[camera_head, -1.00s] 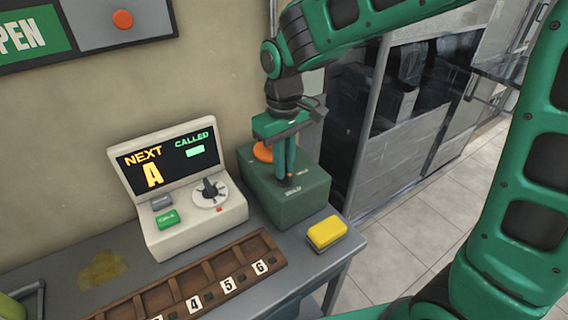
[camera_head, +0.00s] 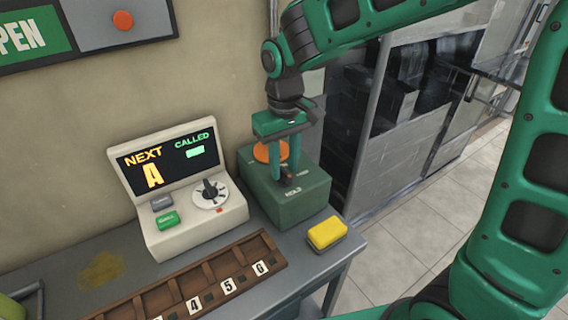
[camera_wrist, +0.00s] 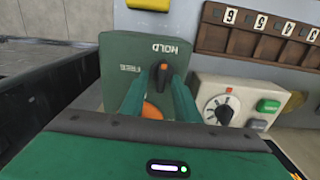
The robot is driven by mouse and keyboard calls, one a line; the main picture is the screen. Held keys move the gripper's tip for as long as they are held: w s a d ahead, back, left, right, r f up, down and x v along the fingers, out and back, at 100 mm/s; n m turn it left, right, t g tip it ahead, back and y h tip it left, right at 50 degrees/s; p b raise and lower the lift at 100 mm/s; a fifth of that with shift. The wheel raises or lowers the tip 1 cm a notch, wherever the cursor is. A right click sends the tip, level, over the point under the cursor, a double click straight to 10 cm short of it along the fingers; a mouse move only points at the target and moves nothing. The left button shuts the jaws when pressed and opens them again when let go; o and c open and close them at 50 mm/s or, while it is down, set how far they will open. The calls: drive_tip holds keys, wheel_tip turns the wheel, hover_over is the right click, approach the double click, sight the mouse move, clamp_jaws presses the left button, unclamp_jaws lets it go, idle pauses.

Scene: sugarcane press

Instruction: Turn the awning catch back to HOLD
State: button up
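The awning catch is a small dark lever with an orange tip (camera_wrist: 163,70) on top of a green box (camera_head: 305,197). In the wrist view (camera_wrist: 115,55) the box shows the words HOLD and FREE. The lever's tip points toward HOLD, with FREE off to the left. In the head view the lever (camera_head: 289,179) sits just behind the HOLD label. My gripper (camera_head: 285,173) points down over the box. Its two green fingers (camera_wrist: 158,84) are apart, one on each side of the lever, with visible gaps. An orange disc (camera_wrist: 153,111) shows between the fingers, partly hidden.
A call console (camera_head: 190,232) with a screen and dial stands left of the box. A yellow block (camera_head: 327,232) lies near the table edge. A wooden number rack (camera_head: 250,248) lies in front. Tiled floor and a glass-fronted cabinet (camera_head: 410,150) are at right.

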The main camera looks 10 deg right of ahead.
sight(285, 169)
drive_tip(key=shift+s, duration=0.1)
wheel_tip(285, 169, up, 11)
drive_tip(key=shift+f, duration=0.15)
idle(0.4)
drive_tip(key=s+d+f+m, duration=0.1)
drive_tip(key=s+d+m, duration=0.2)
drive_tip(key=d, duration=0.7)
drive_tip(key=s+d+f+m, duration=0.2)
drive_tip(key=s+d, duration=0.2)
drive_tip(key=d, duration=0.6)
drive_tip(key=s+d+f+m, duration=0.2)
drive_tip(key=s+d+m, duration=0.1)
drive_tip(key=s+d, duration=0.2)
drive_tip(key=s+d+f+m, duration=0.2)
drive_tip(key=s+d, duration=0.4)
drive_tip(key=s, duration=0.4)
drive_tip(key=shift+s+f+m, duration=0.25)
drive_tip(key=shift+f+m, duration=0.15)
drive_tip(key=shift+f, duration=0.45)
drive_tip(key=shift+a, duration=0.1)
